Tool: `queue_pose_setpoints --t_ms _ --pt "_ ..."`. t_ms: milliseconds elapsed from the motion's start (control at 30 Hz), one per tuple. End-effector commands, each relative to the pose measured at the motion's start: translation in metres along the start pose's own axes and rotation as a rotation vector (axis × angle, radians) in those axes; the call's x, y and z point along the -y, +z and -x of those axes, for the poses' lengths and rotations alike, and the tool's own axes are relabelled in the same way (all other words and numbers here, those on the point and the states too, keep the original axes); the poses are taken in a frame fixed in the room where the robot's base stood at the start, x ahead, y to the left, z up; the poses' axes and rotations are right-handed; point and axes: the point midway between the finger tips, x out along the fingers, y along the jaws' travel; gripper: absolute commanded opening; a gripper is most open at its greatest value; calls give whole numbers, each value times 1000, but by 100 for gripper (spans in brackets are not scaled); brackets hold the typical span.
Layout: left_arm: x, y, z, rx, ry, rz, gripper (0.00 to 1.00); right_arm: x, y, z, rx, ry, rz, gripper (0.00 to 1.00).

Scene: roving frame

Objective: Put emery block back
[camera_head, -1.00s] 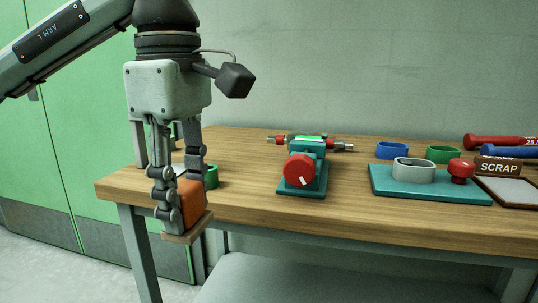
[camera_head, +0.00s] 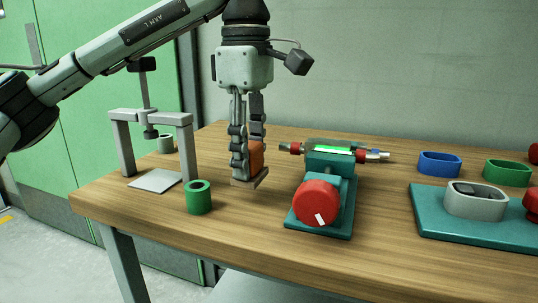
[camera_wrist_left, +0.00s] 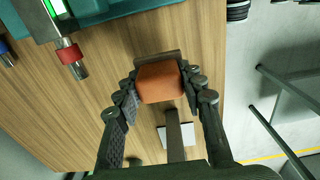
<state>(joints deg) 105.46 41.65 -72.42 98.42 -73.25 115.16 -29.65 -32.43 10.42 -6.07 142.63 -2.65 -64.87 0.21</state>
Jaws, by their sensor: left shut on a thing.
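The emery block is an orange block on a flat tan-brown base. In the head view the emery block (camera_head: 257,160) is between the fingers of my left gripper (camera_head: 248,165), partly hidden by them. My left gripper is shut on it, fingers pointing down, over the left half of the wooden bench. The base is at or just above the bench top; I cannot tell whether it touches. In the left wrist view the orange block (camera_wrist_left: 160,84) sits between both fingertips, its brown base showing beyond it. My right gripper is not in view.
A teal machine with a red knob (camera_head: 317,203) stands just right of the gripper. A green ring (camera_head: 199,197) and a grey press frame (camera_head: 152,117) over a pale plate are to its left. A teal tray (camera_head: 470,228) with a grey cup is at right.

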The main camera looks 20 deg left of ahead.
Motion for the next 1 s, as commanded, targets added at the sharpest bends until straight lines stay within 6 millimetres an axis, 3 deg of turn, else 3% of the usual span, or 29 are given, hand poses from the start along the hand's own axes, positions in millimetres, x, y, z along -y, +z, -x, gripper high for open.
queue_pose_setpoints --t_ms 200,367,500,800,1000 --pt "-57 1 0 1 -2 2 12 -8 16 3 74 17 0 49" --pt "-80 1 0 1 -1 1 12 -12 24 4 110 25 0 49" --pt "-85 0 -4 0 0 -1 12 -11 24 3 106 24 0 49" --pt "-84 0 -34 -1 0 0 12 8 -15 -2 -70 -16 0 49" --pt "-84 0 -35 0 1 0 12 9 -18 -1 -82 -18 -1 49"
